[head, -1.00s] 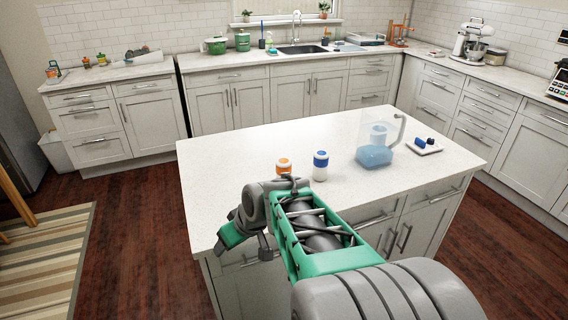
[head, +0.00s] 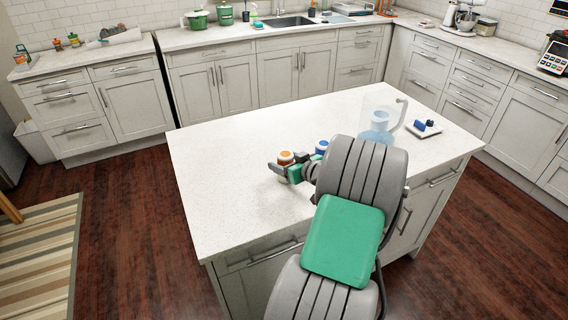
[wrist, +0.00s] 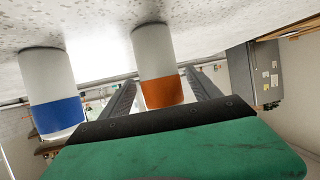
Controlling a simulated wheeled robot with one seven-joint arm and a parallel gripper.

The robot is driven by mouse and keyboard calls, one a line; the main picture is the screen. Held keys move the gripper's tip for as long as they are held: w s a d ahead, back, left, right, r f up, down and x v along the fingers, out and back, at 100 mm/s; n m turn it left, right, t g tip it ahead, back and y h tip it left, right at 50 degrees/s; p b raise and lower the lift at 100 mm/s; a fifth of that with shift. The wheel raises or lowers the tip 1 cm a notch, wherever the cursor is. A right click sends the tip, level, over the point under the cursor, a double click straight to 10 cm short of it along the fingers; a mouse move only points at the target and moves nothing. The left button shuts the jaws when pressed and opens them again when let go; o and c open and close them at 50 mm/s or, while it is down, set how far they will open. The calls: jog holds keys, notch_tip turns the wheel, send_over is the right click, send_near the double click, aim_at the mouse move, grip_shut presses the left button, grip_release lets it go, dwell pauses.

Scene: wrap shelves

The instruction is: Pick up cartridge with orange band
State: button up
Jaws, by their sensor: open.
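The cartridge with the orange band (head: 286,158) stands on the island counter, partly hidden by my gripper in the head view. In the wrist view, which is upside down, the orange-banded cartridge (wrist: 158,68) is white and sits between the two dark fingers. My gripper (head: 284,170) is open around it, low over the counter; the wrist view also shows its fingers (wrist: 160,88). I cannot tell whether they touch it.
A clear pitcher (head: 380,118) with blue liquid stands further right on the island counter (head: 225,180). Beside it is a white plate (head: 432,130) with blue items. The counter's left part is bare.

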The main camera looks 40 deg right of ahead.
jog(key=x, duration=0.3)
jog(key=shift+a+r, duration=0.1)
jog(key=c, duration=1.5)
